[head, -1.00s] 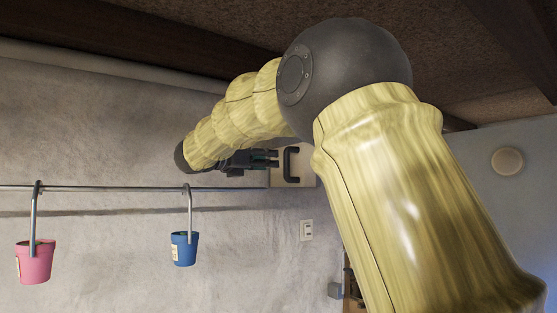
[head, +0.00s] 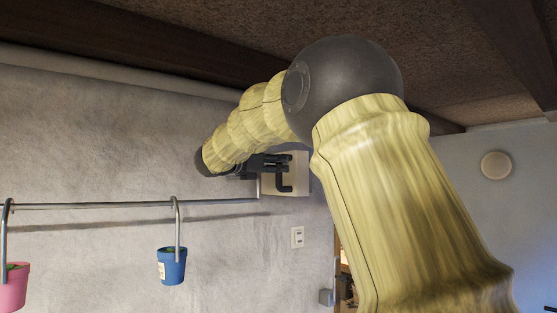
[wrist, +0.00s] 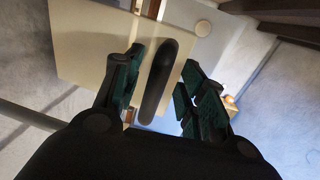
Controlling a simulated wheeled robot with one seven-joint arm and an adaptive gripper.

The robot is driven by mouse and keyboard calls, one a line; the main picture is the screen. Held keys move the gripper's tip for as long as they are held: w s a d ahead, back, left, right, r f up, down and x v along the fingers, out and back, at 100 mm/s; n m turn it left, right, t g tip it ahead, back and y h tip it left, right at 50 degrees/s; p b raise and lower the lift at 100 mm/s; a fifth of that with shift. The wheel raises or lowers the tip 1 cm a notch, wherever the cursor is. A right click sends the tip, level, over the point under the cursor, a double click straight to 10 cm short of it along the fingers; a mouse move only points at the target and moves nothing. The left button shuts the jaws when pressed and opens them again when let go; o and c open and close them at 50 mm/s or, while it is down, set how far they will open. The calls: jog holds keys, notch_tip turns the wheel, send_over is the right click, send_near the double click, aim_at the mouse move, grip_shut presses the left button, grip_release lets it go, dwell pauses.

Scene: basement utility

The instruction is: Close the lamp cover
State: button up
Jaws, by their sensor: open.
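The lamp cover (head: 299,172) is a cream box-like panel with a black bar handle (head: 284,184), on the wall past my arm in the head view. In the wrist view the cover (wrist: 85,45) fills the upper left, and its dark handle (wrist: 159,82) lies between my gripper's two fingers. My gripper (head: 272,165) is open, its green-padded fingers (wrist: 158,90) on either side of the handle with visible gaps. I cannot tell whether either finger touches it. My arm hides part of the cover in the head view.
A metal rail (head: 110,205) runs along the wall below, with a blue pot (head: 172,265) and a pink pot (head: 12,288) hanging from it. A wall outlet (head: 297,237) is beneath the cover. A round white fixture (head: 496,165) is on the right wall.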

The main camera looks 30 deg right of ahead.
jog(key=shift+x, duration=0.95)
jog(key=shift+a+f, duration=0.1)
jog(key=shift+s, duration=0.1)
jog(key=c, duration=0.9)
grip_shut()
